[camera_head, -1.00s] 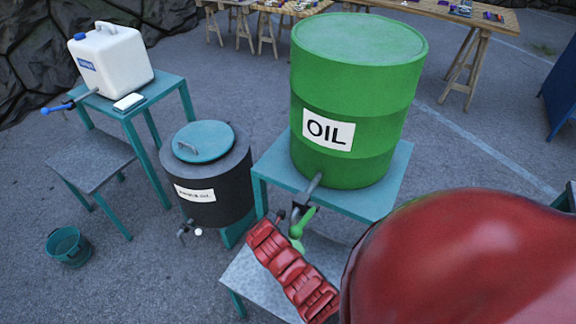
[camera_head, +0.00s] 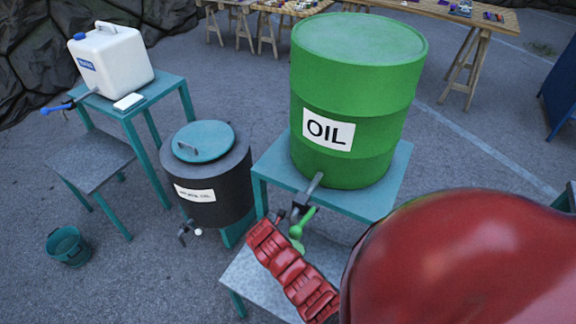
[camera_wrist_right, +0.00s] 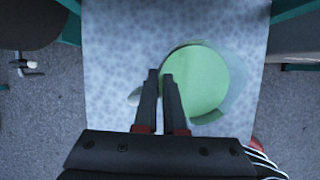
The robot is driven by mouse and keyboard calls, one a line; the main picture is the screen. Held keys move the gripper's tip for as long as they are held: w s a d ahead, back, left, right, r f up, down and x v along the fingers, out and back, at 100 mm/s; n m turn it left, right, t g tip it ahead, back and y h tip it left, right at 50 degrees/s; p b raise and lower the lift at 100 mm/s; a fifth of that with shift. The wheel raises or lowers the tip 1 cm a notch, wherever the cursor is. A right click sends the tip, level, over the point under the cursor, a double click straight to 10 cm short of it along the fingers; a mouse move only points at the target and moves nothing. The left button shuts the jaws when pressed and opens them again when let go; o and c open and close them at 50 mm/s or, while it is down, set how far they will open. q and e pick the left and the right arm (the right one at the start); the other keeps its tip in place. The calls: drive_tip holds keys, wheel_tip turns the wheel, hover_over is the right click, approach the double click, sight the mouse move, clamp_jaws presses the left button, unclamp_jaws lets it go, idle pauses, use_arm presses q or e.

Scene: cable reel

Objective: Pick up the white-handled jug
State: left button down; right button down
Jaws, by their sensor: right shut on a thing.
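The white-handled jug shows from above in the right wrist view as a round green opening (camera_wrist_right: 197,80) with a pale rim. A white sliver, seemingly its handle, shows left of the fingers. My right gripper (camera_wrist_right: 159,80) is shut on the jug at its left side, with the two dark fingers close together over the handle. The fingers hide most of the handle. In the head view my red right arm covers most of this spot, and I cannot make out the jug clearly. My left gripper is in neither view.
A green oil drum (camera_head: 352,95) with a tap and green lever stands on a teal stand above the low grey table (camera_head: 250,272). A black drum (camera_head: 212,190) with a tap is to its left. A white canister (camera_head: 112,62) and a bucket (camera_head: 68,246) are farther left.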

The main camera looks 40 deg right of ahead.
drive_tip(key=shift+w+r, duration=0.1)
drive_tip(key=shift+r, duration=0.05)
idle(0.5)
drive_tip(key=shift+r+p, duration=1.4)
drive_tip(key=shift+r, duration=0.35)
drive_tip(key=shift+a+f, duration=0.15)
drive_tip(key=shift+a, duration=0.15)
drive_tip(key=s+a+b, duration=0.1)
drive_tip(key=s+a, duration=0.2)
drive_tip(key=a, duration=0.5)
drive_tip(key=s+a+b, duration=0.2)
drive_tip(key=s+a, duration=0.1)
drive_tip(key=a, duration=0.5)
drive_tip(key=shift+s+a, duration=0.1)
drive_tip(key=shift+a, duration=0.05)
